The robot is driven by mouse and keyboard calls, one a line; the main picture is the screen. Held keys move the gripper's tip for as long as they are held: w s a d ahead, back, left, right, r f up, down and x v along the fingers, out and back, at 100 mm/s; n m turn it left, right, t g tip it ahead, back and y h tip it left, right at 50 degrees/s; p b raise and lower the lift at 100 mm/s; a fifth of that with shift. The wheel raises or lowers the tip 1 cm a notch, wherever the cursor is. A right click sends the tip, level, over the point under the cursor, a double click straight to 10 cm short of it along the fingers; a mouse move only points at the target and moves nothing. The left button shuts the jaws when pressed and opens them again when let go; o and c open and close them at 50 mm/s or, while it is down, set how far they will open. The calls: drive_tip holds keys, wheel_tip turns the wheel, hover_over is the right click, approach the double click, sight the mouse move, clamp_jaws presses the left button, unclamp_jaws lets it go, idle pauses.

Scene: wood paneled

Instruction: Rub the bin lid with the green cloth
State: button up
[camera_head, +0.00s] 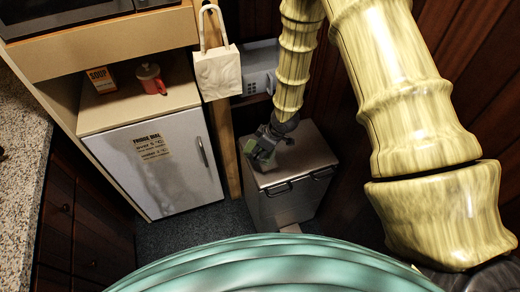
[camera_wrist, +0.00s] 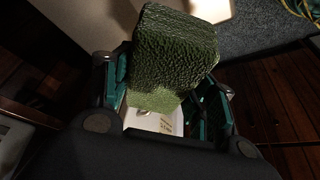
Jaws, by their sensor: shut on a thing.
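The grey bin (camera_head: 282,210) stands on the floor right of the fridge, with its flat light-brown lid (camera_head: 305,155) facing up. My gripper (camera_head: 262,156) is over the lid's left side. It is shut on the green cloth, a thick, textured, block-like piece. The cloth (camera_wrist: 172,55) fills the middle of the wrist view between the teal fingers of my gripper (camera_wrist: 165,98). In the head view, only a small green patch of the cloth (camera_head: 250,146) shows. I cannot tell whether the cloth touches the lid.
A small white fridge (camera_head: 160,175) stands left of the bin. A soup box (camera_head: 101,79) and a red mug (camera_head: 152,80) sit on the shelf above. A white bag (camera_head: 218,73) hangs by the wooden post (camera_head: 225,140). Dark paneled walls (camera_head: 345,110) rise behind the bin.

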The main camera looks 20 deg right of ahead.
sight(256, 166)
wheel_tip(256, 166, down, 6)
drive_tip(key=b, duration=0.5)
drive_tip(key=shift+f, duration=0.25)
drive_tip(key=shift+f+b, duration=0.35)
drive_tip(key=shift+f, duration=0.2)
drive_tip(key=shift+w+d+r+p, duration=0.1)
drive_tip(key=shift+d+p, duration=0.3)
drive_tip(key=shift+d, duration=0.8)
drive_tip(key=shift+c, duration=0.3)
drive_tip(key=shift+d+r, duration=0.1)
drive_tip(key=shift+d, duration=0.6)
drive_tip(key=shift+d+f, duration=0.2)
drive_tip(key=shift+d, duration=0.2)
drive_tip(key=shift+w+d+r, duration=0.1)
drive_tip(key=shift+d+r, duration=0.05)
drive_tip(key=shift+d, duration=0.55)
drive_tip(key=shift+d+f, duration=0.25)
drive_tip(key=shift+d, duration=0.45)
drive_tip(key=shift+a+r, duration=0.2)
drive_tip(key=shift+a, duration=1.3)
drive_tip(key=shift+a+f, duration=0.15)
drive_tip(key=shift+a, duration=0.2)
drive_tip(key=shift+a+b, duration=0.35)
drive_tip(key=shift+a, duration=0.35)
drive_tip(key=shift+s+a, duration=0.2)
drive_tip(key=shift+a, duration=0.95)
wheel_tip(256, 166, up, 8)
drive_tip(key=p, duration=0.6)
drive_tip(key=shift+r, duration=0.2)
